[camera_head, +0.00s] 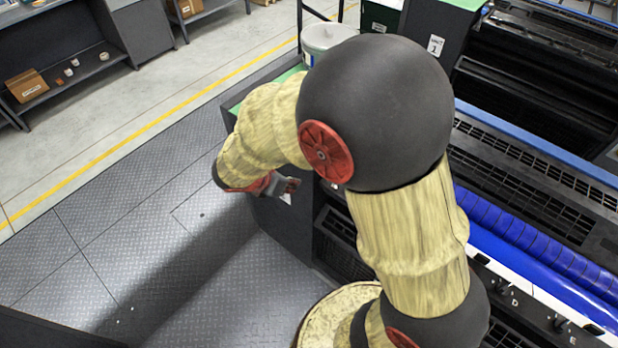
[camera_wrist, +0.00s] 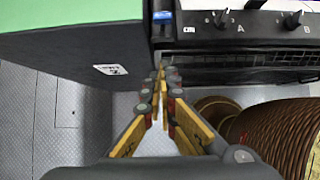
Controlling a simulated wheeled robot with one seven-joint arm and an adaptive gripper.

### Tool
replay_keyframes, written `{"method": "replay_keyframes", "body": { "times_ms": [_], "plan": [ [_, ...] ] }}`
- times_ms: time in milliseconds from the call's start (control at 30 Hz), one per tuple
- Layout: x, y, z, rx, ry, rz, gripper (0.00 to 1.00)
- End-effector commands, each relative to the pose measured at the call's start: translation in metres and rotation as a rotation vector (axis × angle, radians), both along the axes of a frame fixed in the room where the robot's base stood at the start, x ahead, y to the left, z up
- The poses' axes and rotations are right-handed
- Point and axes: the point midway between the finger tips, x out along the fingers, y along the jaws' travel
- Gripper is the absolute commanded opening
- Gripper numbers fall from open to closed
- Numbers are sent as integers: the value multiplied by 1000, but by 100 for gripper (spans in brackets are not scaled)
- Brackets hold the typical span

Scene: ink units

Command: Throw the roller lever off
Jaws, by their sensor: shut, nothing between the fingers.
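In the wrist view one lever (camera_wrist: 222,17) stands by the letter A and another (camera_wrist: 292,19) by the letter B. I cannot tell which one is the roller lever. My gripper (camera_wrist: 161,72) is shut and empty, its fingertips left of the A lever and apart from it. In the head view my gripper (camera_head: 284,187) is partly hidden by my arm.
A dark cabinet with a green top (camera_wrist: 70,15) stands left of my gripper in the wrist view, with a white label on its side. A white bucket (camera_head: 325,38) stands behind my arm. The plated floor (camera_head: 130,235) to the left is clear.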

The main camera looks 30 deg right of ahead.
Motion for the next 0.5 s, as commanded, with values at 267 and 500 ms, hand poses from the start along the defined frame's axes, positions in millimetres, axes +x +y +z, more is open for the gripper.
{"method": "replay_keyframes", "body": {
  "times_ms": [267,500],
  "plan": [
    [6,-20,-30,-1,2,-5,0],
    [15,-46,-69,0,4,-5,0]
  ]
}}
